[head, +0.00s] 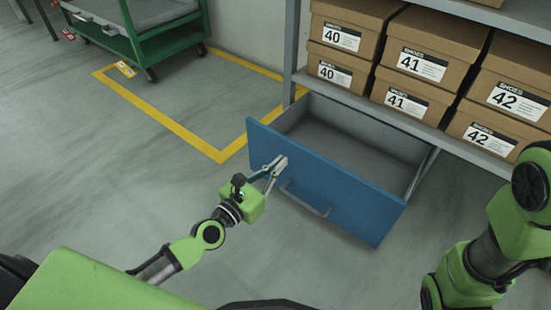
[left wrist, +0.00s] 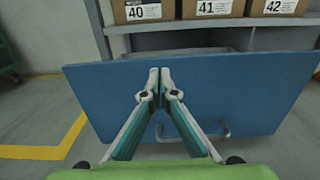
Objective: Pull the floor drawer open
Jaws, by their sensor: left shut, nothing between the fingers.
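The floor drawer (head: 330,182) has a blue front and a grey inside, and it stands pulled out from under the shelf. Its inside looks empty. Its grey bar handle (head: 306,199) is on the blue front. My left gripper (head: 278,163) is shut and empty, in front of the blue front, up and left of the handle. In the left wrist view the shut fingertips (left wrist: 160,72) lie before the blue front (left wrist: 215,88), with the handle (left wrist: 215,134) lower right, partly behind a finger. I cannot tell whether the tips touch the front. My right gripper is not in view.
Shoe boxes (head: 414,63) stand in rows on the grey shelf (head: 390,114) above the drawer. A green cart (head: 150,42) stands at the back left beside yellow floor tape (head: 178,131). The floor left of the drawer is clear. My right arm is at the right edge.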

